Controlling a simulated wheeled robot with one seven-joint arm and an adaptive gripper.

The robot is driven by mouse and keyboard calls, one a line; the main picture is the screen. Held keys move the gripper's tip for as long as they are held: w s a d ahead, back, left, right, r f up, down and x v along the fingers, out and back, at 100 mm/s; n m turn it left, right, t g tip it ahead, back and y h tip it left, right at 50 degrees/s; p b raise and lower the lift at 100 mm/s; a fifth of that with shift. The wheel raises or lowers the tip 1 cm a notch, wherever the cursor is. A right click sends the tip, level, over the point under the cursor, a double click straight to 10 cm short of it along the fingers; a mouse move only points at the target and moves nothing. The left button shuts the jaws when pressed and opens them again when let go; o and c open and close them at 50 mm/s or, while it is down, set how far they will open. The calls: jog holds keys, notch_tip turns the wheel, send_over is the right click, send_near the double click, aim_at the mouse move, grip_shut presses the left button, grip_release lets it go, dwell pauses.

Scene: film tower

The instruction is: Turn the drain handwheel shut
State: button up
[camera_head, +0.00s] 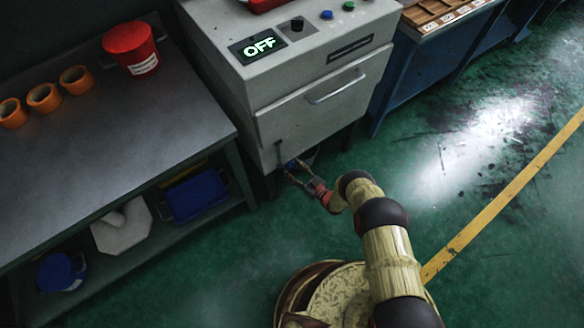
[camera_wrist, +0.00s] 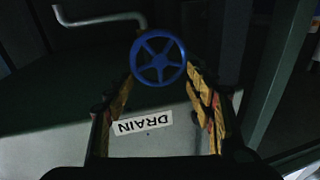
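The drain handwheel (camera_wrist: 159,61) is a blue spoked wheel, seen face-on in the upper middle of the wrist view. A white label reading DRAIN (camera_wrist: 142,123) shows upside down below it. My gripper (camera_wrist: 161,78) is open, with one finger to each side of the wheel's lower part. The fingertips are close to the rim; I cannot tell whether they touch it.
The grey machine has a lit OFF display (camera_head: 257,46) and a drawer handle (camera_head: 336,87). A workbench (camera_head: 120,140) with orange rolls and a red tub stands at left. A grey pipe (camera_wrist: 100,19) is at upper left in the wrist view. Open green floor lies at right.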

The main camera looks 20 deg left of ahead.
jog(key=shift+o, duration=0.4)
jog(key=v, duration=1.2)
